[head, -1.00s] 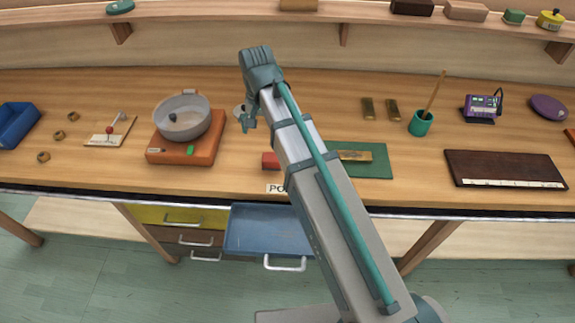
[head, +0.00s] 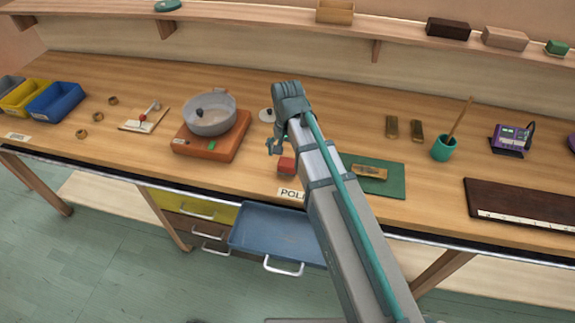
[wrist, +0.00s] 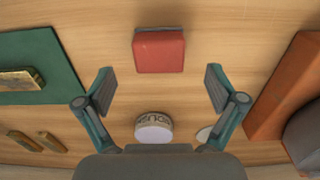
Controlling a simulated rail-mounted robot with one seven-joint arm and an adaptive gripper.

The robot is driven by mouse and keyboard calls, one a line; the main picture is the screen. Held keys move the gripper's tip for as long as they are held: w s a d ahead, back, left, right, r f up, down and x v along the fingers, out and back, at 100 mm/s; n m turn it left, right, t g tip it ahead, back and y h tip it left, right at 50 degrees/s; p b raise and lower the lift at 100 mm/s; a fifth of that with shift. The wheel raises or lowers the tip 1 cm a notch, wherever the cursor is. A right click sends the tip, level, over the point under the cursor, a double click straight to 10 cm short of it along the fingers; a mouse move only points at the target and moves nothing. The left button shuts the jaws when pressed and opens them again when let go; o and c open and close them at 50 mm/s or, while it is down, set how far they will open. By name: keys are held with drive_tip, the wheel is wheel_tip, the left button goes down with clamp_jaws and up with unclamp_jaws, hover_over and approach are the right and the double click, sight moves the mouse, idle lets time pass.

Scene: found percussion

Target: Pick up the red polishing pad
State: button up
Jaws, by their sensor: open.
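The red polishing pad (head: 286,167) is a small red block lying on the bench in the head view, just behind a white label. It is partly hidden by my arm. In the wrist view the pad (wrist: 160,51) lies flat at the upper middle. My gripper (wrist: 160,88) is open and empty, its two fingers spread wide. The pad is beyond the fingertips in that picture, roughly centred between them and not touched. In the head view my gripper (head: 273,147) hangs over the bench close to the pad.
A round white-topped container (wrist: 153,128) stands between the fingers' bases in the wrist view. A green mat (head: 393,180) with a brass-coloured block lies right of my arm. An orange base with a grey bowl (head: 210,114) stands left. A blue drawer (head: 272,232) is open below.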

sight(287, 162)
drive_tip(key=shift+s+f+p, duration=0.1)
drive_tip(key=shift+f+p, duration=1)
drive_tip(key=shift+f, duration=1.45)
drive_tip(key=c, duration=1.3)
drive_tip(key=shift+r, duration=0.1)
drive_tip(key=shift+r+b, duration=0.55)
drive_tip(key=s+a+r+b, duration=0.1)
drive_tip(key=s+r, duration=0.3)
drive_tip(key=s+a+r+b, duration=0.1)
drive_tip(key=s+r+b, duration=0.1)
drive_tip(key=s+r, duration=0.2)
drive_tip(key=s+a+r+b, duration=0.1)
drive_tip(key=s+r+b, duration=0.1)
drive_tip(key=s, duration=0.3)
drive_tip(key=shift+s+r, duration=0.35)
drive_tip(key=shift+r, duration=0.55)
